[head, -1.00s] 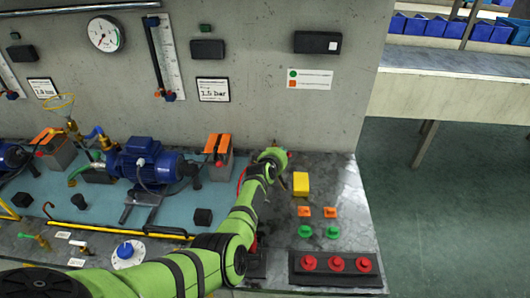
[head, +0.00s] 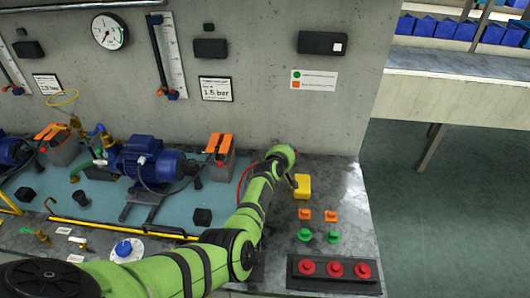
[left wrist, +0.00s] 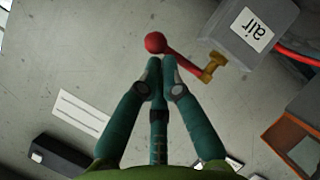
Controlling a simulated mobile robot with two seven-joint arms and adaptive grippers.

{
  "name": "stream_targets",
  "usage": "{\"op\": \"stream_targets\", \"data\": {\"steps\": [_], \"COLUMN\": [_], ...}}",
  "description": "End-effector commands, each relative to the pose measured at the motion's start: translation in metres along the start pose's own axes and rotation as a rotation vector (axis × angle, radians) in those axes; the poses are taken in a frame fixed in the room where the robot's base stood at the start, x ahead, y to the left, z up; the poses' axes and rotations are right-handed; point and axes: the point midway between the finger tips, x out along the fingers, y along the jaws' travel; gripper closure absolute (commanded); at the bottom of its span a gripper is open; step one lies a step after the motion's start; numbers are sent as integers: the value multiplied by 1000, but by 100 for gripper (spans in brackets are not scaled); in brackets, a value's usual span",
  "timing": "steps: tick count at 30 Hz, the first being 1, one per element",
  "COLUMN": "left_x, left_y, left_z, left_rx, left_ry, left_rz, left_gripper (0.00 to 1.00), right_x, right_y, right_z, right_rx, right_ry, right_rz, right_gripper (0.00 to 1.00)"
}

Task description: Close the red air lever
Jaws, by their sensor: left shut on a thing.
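The red air lever (left wrist: 180,55) shows in the left wrist view, with a round red knob at one end and a brass valve piece (left wrist: 213,66) at the other. It lies slanting beside a grey box (left wrist: 258,28) labelled "air". My left gripper (left wrist: 162,62) has its teal fingers close together, shut on the lever near the knob. In the head view my green left arm reaches over the bench's right part, and its wrist hides the lever and the fingertips. My right gripper is in neither view.
Orange and green buttons and a dark panel with red buttons (head: 335,268) are nearer. A blue pump motor (head: 150,160) and a box with orange clips (head: 219,150) stand left. A red hose leaves the air box.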

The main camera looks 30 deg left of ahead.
Motion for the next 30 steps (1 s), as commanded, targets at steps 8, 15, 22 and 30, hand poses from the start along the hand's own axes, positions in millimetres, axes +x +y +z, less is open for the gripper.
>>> {"op": "stream_targets", "data": {"steps": [8,15,22,30], "left_x": [0,0,0,0], "left_y": [-7,-4,-3,-2], "left_z": [15,9,6,5], "left_rx": [-2,-2,-2,-2], "left_ry": [-29,-18,-14,-12], "left_rz": [-16,-10,-8,-6], "left_gripper": [100,100,100,100], "right_x": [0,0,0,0], "right_y": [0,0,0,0], "right_z": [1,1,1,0], "right_rx": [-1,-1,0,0], "right_ry": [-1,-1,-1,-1], "right_rz": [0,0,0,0], "right_gripper": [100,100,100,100]}}
